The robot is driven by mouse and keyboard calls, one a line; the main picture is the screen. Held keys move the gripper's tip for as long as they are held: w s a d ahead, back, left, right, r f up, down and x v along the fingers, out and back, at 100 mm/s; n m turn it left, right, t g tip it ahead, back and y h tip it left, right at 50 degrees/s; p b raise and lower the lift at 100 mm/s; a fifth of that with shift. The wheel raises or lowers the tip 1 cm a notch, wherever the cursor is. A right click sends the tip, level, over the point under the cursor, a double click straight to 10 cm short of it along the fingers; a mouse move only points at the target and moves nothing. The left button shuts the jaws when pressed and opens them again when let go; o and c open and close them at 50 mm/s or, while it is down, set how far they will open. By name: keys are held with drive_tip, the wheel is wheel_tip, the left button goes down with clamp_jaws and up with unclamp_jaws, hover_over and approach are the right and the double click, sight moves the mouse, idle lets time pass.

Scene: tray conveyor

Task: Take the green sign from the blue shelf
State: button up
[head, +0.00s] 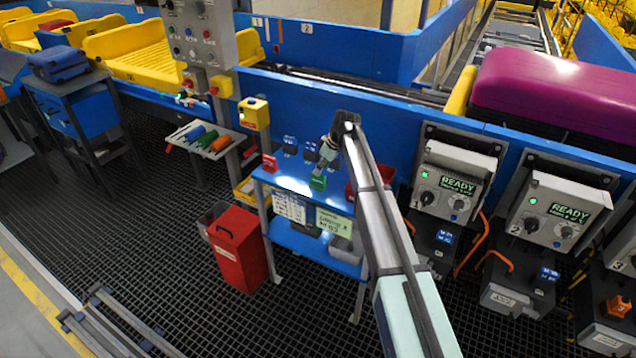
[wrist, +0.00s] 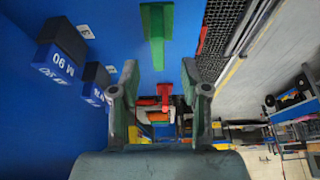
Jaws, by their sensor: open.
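The green sign (head: 318,182) stands near the front edge of the blue shelf's top (head: 295,184). In the wrist view the green sign (wrist: 157,35) appears at the top centre, ahead of my fingertips and roughly in line with the gap between them. My gripper (head: 323,162) is just above and behind the sign in the head view, partly hidden by my arm. In the wrist view my gripper (wrist: 160,80) has its two fingers spread, with nothing held between them. I see no contact between fingers and sign.
A red sign (head: 269,162) stands at the shelf's left; it also shows between the fingers in the wrist view (wrist: 164,93). Blue signs (head: 290,145) stand along the back, one marked M 90 (wrist: 61,52) left of my gripper. A red bin (head: 238,250) stands left of the shelf.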

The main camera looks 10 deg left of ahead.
sight(318, 180)
drive_tip(key=shift+p+x, duration=1.1)
drive_tip(key=shift+x, duration=1.5)
clamp_jaws()
